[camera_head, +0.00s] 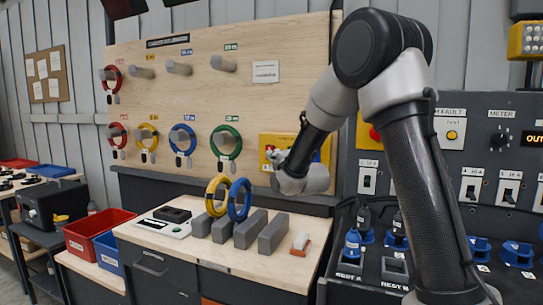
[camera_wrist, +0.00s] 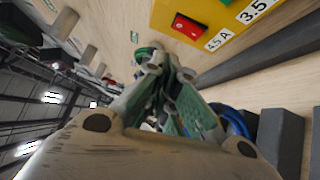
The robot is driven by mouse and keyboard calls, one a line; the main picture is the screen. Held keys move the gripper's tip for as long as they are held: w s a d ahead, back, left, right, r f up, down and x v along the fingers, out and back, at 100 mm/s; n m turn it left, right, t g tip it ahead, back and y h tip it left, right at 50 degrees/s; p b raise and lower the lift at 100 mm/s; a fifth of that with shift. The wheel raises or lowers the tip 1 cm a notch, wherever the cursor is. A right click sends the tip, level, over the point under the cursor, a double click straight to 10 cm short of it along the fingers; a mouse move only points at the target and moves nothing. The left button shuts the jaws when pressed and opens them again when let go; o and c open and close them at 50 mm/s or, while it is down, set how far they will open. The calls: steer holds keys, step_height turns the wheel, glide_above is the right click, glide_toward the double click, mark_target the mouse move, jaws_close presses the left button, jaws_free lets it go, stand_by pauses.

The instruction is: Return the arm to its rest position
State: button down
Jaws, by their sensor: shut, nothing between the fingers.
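My arm is raised and bent at the right of the head view, with the forearm sloping down to the left. My gripper (camera_head: 276,157) is in front of the yellow panel (camera_head: 322,144) on the wooden board, above the workbench. In the wrist view the green fingers of my gripper (camera_wrist: 166,65) are drawn together with nothing held. The yellow panel with a red switch (camera_wrist: 187,27) is just beyond the fingertips in that view. Part of a blue ring (camera_wrist: 236,120) shows to the right of the fingers.
A yellow ring (camera_head: 211,195) and a blue ring (camera_head: 239,199) stand at grey blocks (camera_head: 272,233) on the workbench (camera_head: 150,240). Red, yellow, blue and green rings (camera_head: 226,140) hang on the board's pegs. A dark control console (camera_head: 455,200) is at right, partly behind my arm.

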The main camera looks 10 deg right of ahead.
steer(key=shift+s, duration=0.1)
stand_by(0.3)
step_height(320, 180, down, 10)
steer(key=s+m+g, duration=0.2)
steer(key=m+g, duration=0.3)
steer(key=s+d+f+m+g+h, duration=0.1)
steer(key=s+d+f+m+g, duration=0.1)
steer(key=s+f+m+g, duration=0.6)
steer(key=s+d+r+m, duration=0.2)
steer(key=s+d+r, duration=0.1)
steer(key=s, duration=0.9)
steer(key=s+d+r+m+g+h, duration=0.1)
steer(key=s+d+r+m, duration=0.2)
steer(key=s, duration=0.9)
steer(key=s+d+r+m+h, duration=0.1)
steer(key=s+d+r, duration=0.3)
steer(key=s, duration=0.8)
steer(key=shift+s+r+m+g, duration=0.35)
steer(key=shift+r+m, duration=0.2)
steer(key=shift+m, duration=0.35)
